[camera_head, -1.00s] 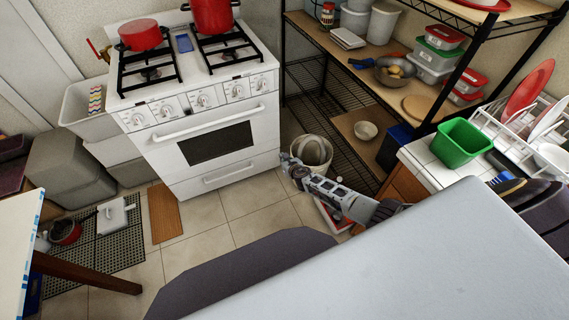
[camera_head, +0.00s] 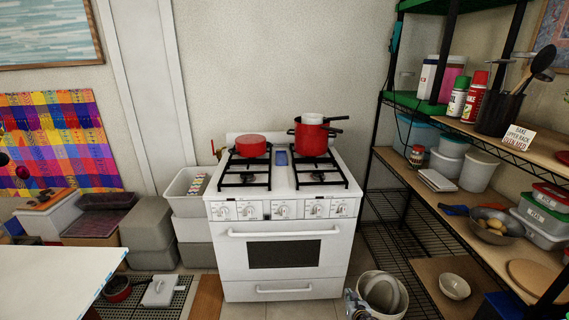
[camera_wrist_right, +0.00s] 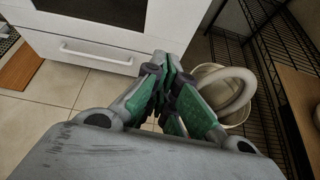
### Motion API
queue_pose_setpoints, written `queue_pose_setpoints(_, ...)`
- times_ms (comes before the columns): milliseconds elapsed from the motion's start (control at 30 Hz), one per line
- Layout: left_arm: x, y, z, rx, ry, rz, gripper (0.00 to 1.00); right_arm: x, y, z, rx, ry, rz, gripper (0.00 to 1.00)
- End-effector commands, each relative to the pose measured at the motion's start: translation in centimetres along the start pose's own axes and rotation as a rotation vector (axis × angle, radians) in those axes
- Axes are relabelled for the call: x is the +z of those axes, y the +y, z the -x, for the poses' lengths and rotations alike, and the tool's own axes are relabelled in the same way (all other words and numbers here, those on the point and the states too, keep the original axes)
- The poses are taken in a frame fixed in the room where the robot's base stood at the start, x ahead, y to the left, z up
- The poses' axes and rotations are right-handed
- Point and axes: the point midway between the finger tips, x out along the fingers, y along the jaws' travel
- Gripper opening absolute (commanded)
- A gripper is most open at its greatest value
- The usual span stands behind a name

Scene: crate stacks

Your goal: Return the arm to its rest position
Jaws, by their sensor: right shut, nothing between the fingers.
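My right gripper (camera_wrist_right: 165,68) shows in the wrist view with its green-grey fingers together and nothing between them. It points toward the floor and the lower front of the white stove (camera_wrist_right: 85,40). In the head view only a small grey part of my right gripper (camera_head: 352,300) shows at the bottom edge, just left of a pale bucket (camera_head: 382,309). The rest of my right arm is below that view. My left gripper is not in view.
The bucket (camera_wrist_right: 216,76) stands right of the gripper in the wrist view; I cannot tell the gap. A black wire shelf (camera_head: 405,245) stands at the right. The stove (camera_head: 280,285) is ahead, with red pots (camera_head: 311,139) on top. A white table (camera_head: 55,275) is at lower left.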

Motion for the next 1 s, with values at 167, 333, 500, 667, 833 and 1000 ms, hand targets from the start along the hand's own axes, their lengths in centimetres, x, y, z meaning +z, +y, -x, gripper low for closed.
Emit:
queue_pose_setpoints(167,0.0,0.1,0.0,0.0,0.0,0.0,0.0,0.0,0.0,0.0,-0.001,0.0,-0.126,0.0)
queue_pose_setpoints(333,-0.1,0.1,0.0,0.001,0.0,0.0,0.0,-0.1,-0.1,0.0,-0.004,0.004,-0.323,0.0)
queue_pose_setpoints(500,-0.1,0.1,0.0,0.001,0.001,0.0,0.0,-0.6,-0.3,0.0,-0.015,0.017,-0.565,0.0)
queue_pose_setpoints(667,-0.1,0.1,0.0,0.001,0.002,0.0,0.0,-1.6,-1.0,0.0,-0.041,0.037,-0.817,0.0)
queue_pose_setpoints(833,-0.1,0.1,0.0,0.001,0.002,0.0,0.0,-3.0,-2.2,0.1,-0.086,0.053,-1.107,0.0)
queue_pose_setpoints(1000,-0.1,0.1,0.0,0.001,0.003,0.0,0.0,-4.7,-3.8,0.2,-0.153,0.06,-1.432,0.0)
